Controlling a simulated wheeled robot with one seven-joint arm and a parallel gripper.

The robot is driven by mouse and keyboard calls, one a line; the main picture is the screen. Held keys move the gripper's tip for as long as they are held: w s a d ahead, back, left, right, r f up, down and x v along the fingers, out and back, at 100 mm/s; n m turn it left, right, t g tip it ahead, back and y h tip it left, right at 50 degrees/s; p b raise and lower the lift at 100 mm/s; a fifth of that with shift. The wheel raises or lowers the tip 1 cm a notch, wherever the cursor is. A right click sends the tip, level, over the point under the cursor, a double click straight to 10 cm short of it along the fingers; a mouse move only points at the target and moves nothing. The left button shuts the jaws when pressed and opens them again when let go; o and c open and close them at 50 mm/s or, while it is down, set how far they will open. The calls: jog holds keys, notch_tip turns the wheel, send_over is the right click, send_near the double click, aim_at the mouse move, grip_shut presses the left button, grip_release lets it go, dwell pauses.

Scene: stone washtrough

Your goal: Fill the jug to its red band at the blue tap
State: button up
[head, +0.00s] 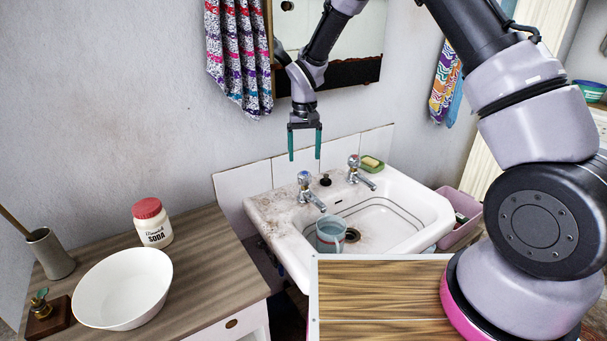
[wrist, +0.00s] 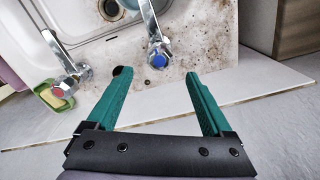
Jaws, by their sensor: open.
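The jug (head: 329,236) is pale blue and stands in the sink basin under the spout of the left tap. Its red band and water level are too small to make out. The blue tap (head: 304,183) is that left tap; its blue-capped handle shows in the wrist view (wrist: 158,58). The red-marked tap (head: 355,162) stands to its right; it also shows at left in the wrist view (wrist: 67,86). My gripper (head: 305,157) is open and empty, with teal fingers pointing down above the blue tap. In the wrist view, its fingertips (wrist: 158,75) lie either side of the blue tap's base, apart from it.
The white sink (head: 408,228) has a drain (head: 352,235) beside the jug. A soap dish (head: 372,165) sits at the back right. A mirror (head: 350,50) hangs behind my arm. A counter at left holds a white bowl (head: 122,290) and a soda jar (head: 152,223).

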aim_at(304, 173)
notch_tip(304, 173, down, 7)
jog(key=shift+f, duration=0.2)
grip_shut()
jog(key=n, duration=0.3)
dwell(0.4)
grip_release()
jog(key=shift+r, duration=0.15)
notch_tip(304, 173, up, 11)
dwell(0.4)
